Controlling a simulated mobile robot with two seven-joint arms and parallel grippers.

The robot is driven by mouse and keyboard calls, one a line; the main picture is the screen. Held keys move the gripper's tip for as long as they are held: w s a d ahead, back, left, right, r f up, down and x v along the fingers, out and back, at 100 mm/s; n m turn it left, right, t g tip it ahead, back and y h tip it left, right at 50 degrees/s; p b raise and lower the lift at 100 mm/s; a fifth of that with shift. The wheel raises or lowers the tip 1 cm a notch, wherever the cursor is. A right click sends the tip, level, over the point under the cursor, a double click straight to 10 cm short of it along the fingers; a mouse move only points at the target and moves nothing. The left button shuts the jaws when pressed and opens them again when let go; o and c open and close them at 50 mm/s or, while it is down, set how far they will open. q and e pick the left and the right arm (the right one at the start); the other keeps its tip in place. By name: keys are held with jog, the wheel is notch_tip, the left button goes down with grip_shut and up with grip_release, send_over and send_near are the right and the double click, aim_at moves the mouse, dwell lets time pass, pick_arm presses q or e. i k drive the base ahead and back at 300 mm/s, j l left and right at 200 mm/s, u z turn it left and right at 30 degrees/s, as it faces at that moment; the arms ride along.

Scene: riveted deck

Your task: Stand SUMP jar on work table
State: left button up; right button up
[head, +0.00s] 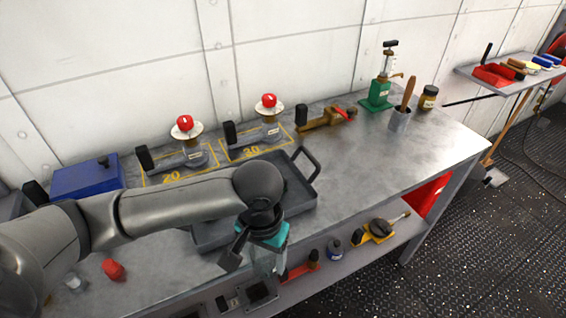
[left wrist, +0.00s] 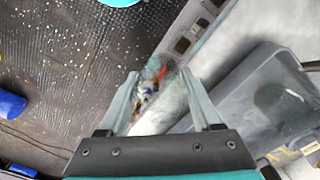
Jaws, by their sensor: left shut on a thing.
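My left gripper (head: 265,258) is over the front edge of the work table (head: 385,150), beside the grey tray. It is shut on a clear, see-through jar (head: 268,268), which is largely hidden by the gripper in the head view. In the left wrist view the jar (left wrist: 156,76) shows faintly between the two fingers of the gripper (left wrist: 160,82). I cannot read a label on it. A brown jar with a dark lid (head: 428,98) stands at the table's back right; its label is too small to read. My right gripper is not in view.
The grey tray (head: 308,196) lies near the table's front. Behind it are two valves with red knobs (head: 184,123) (head: 269,101). A green pump (head: 379,92) and a cup with a brush (head: 400,118) stand at right. The right-middle tabletop is clear. A lower shelf (head: 345,262) holds several items.

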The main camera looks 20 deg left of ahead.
aim_at(447, 140)
jog(key=i+l+u, duration=0.15)
jog(key=l, duration=0.3)
jog(key=i+l+u, duration=0.15)
jog(key=l, duration=0.3)
jog(key=i+l+u, duration=0.15)
jog(key=l, duration=0.3)
jog(key=i+l+u, duration=0.15)
jog(key=l, duration=0.35)
jog(key=i+l+u, duration=0.15)
jog(key=l, duration=0.35)
jog(key=i+l+u, duration=0.15)
jog(key=l, duration=0.4)
